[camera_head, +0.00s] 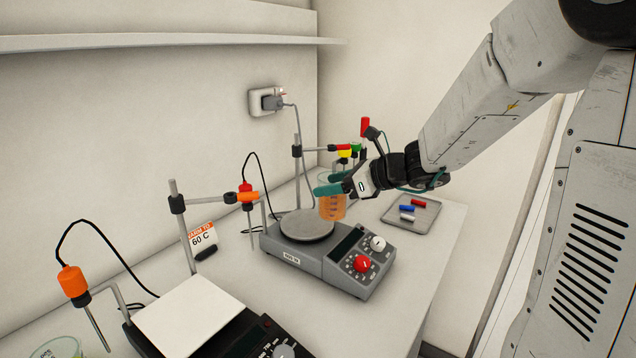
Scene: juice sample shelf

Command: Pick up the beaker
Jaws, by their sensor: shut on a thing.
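The beaker (333,207) is clear and holds orange liquid, with graduation marks on its side. It is in the middle of the head view, at the right edge of the round plate of a grey hot plate (310,258). My gripper (328,189) has green-teal fingers and reaches in from the right. It is shut on the beaker near its upper part. The beaker looks upright. I cannot tell whether its base touches the plate or the bench behind, or is clear of both.
A second hot plate with a white square top (189,312) stands at front left. Stands with clamps and an orange-capped probe (72,281) rise beside the plates. A grey tray (411,213) with small coloured pieces lies at right. A sign reading 60 C (202,238) stands behind. A shelf (170,42) runs above.

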